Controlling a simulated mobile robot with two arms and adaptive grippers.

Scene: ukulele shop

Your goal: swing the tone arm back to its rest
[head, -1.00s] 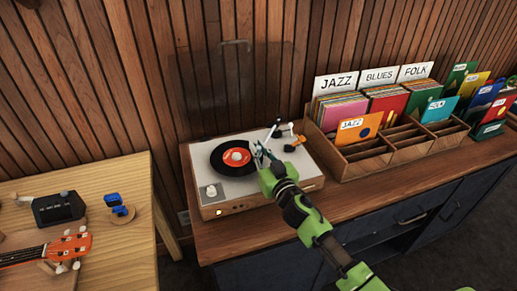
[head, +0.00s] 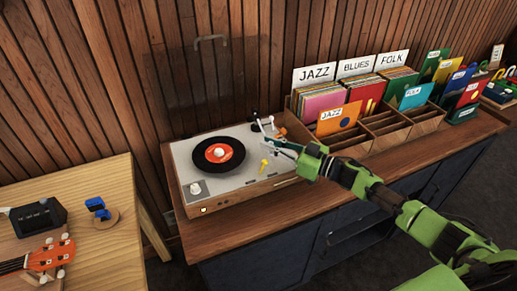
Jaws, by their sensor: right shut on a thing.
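The turntable (head: 180,160) stands on the wooden counter with a black record with a red label (head: 219,153) on its platter. The slim pale tone arm (head: 264,127) is at the right of the deck, clear of the record. My right gripper (head: 270,141) reaches in from the right and is shut on the tone arm near the deck's right edge; the fingers hide the arm's head end. A small orange part (head: 281,132) shows just behind the fingers; I cannot tell whether the tone arm touches it. My left gripper is out of view.
A small yellow lever (head: 264,165) stands on the deck in front of the gripper. A wooden record crate (head: 357,146) stands close to the right. A clear raised lid (head: 210,75) is behind the deck. A ukulele (head: 50,256) lies on the left table.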

